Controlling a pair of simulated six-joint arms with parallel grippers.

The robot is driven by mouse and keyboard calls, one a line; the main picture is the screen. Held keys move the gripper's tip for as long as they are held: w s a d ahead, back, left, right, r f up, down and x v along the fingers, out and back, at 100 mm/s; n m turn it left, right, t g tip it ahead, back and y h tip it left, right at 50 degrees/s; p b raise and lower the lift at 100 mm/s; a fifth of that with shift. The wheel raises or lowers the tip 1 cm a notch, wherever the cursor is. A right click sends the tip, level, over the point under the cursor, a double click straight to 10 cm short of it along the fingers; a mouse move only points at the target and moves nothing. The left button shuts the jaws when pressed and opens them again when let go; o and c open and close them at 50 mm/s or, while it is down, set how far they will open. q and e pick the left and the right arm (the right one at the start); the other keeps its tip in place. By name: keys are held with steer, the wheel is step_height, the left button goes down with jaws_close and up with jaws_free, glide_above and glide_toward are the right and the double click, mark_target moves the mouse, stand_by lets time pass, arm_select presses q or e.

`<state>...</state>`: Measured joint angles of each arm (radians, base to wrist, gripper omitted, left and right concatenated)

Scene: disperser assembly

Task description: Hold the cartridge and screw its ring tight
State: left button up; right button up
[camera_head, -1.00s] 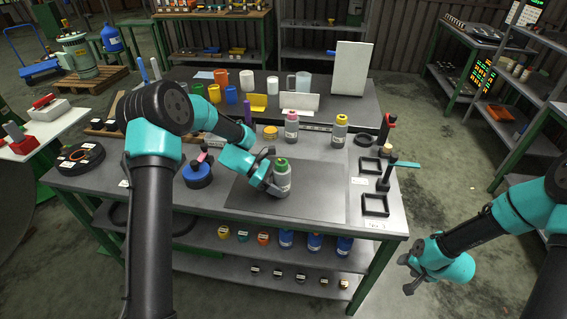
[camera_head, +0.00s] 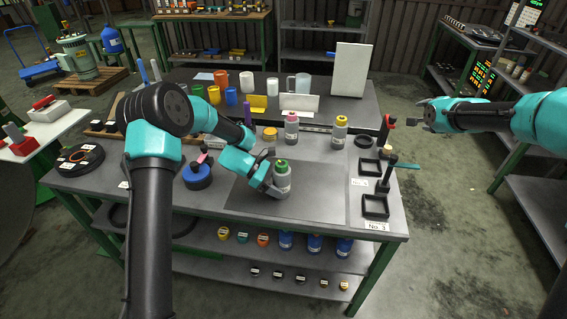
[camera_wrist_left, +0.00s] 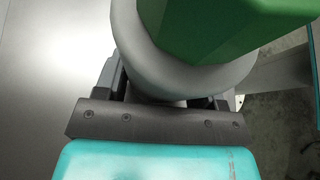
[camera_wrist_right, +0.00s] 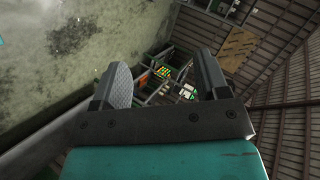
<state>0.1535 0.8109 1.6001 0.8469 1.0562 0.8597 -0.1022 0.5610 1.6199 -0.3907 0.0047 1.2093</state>
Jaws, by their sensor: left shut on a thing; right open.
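The cartridge (camera_head: 282,184) is a grey-white bottle with a green ring (camera_head: 281,167) on top. It stands upright on the dark mat (camera_head: 310,193) at the front middle of the table. My left gripper (camera_head: 275,188) is shut on the cartridge's body from the left. In the left wrist view the green ring (camera_wrist_left: 215,25) sits above the pale body (camera_wrist_left: 190,75) between the fingers. My right gripper (camera_head: 424,116) is open and empty, raised off the table's right side. Its parted fingers (camera_wrist_right: 165,85) show in the right wrist view with nothing between them.
Pink-capped (camera_head: 291,128) and yellow-capped (camera_head: 340,133) bottles stand behind the mat. A stand with a red top (camera_head: 386,128), a post with a teal arm (camera_head: 388,172) and black square frames (camera_head: 375,206) line the right edge.

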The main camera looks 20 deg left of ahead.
steer(key=a+n+g, duration=0.1)
steer(key=a+n, duration=0.3)
steer(key=a, duration=0.3)
steer(key=n+g, duration=1)
steer(key=n, duration=1.4)
glide_toward(283, 163)
steer(key=d+r, duration=0.2)
steer(key=shift+s+a+y, duration=0.15)
steer(key=shift+a+y, duration=0.1)
steer(key=shift+y, duration=0.05)
steer(key=shift+f, duration=0.1)
steer(key=x, duration=1.2)
steer(key=shift+c, duration=0.5)
